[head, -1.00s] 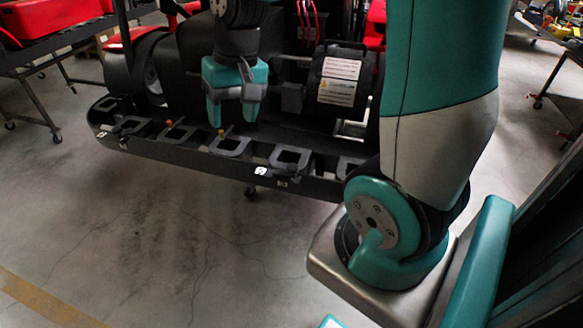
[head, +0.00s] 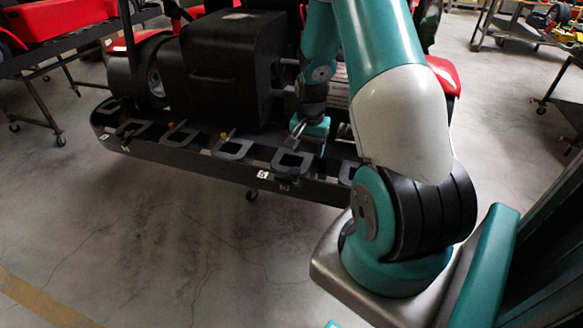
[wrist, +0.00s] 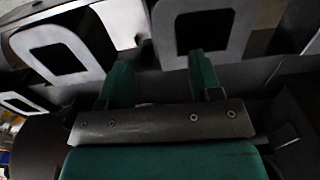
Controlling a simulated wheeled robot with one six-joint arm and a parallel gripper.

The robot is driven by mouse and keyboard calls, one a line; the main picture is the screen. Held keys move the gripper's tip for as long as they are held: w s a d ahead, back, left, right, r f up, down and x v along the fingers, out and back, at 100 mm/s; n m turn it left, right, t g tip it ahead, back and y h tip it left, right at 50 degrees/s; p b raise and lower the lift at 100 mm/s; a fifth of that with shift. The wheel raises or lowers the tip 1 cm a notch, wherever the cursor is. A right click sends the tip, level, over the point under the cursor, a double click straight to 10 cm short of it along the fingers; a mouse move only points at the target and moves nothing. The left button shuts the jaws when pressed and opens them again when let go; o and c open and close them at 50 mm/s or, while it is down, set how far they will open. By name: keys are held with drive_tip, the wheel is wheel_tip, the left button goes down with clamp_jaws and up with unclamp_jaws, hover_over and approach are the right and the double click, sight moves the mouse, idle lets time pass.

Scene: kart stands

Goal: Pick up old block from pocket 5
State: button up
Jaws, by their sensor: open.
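A dark tray (head: 210,167) holds a row of grey square-framed pockets. My gripper (head: 308,138) is low over the tray's right part, beside a pocket frame (head: 291,161). In the wrist view my gripper (wrist: 160,78) is open, its two green fingers apart with no block visible between them. A pocket frame (wrist: 240,45) lies just past the right finger, and another pocket frame (wrist: 85,50) lies past the left one; their openings look dark. I cannot make out an old block or read which pocket is number 5. Whether the fingertips touch the tray is unclear.
A black box-shaped housing (head: 235,60) of the kart stands behind the tray, close to my arm. Small orange (head: 172,126) and yellow (head: 223,136) pieces show at pockets farther left. A red-topped cart (head: 60,22) stands at back left. The floor in front is clear.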

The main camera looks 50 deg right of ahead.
sight(306, 163)
drive_tip(key=shift+w+d+f+p, duration=0.1)
drive_tip(key=shift+f+p, duration=0.2)
drive_tip(key=shift+f, duration=0.7)
drive_tip(key=shift+w+a+f+p, duration=0.15)
drive_tip(key=shift+f+p, duration=0.1)
drive_tip(key=shift+f, duration=0.7)
drive_tip(key=shift+w+d+f+p, duration=0.15)
drive_tip(key=shift+f+p, duration=0.15)
drive_tip(key=shift+f, duration=0.7)
drive_tip(key=shift+c, duration=0.4)
clamp_jaws()
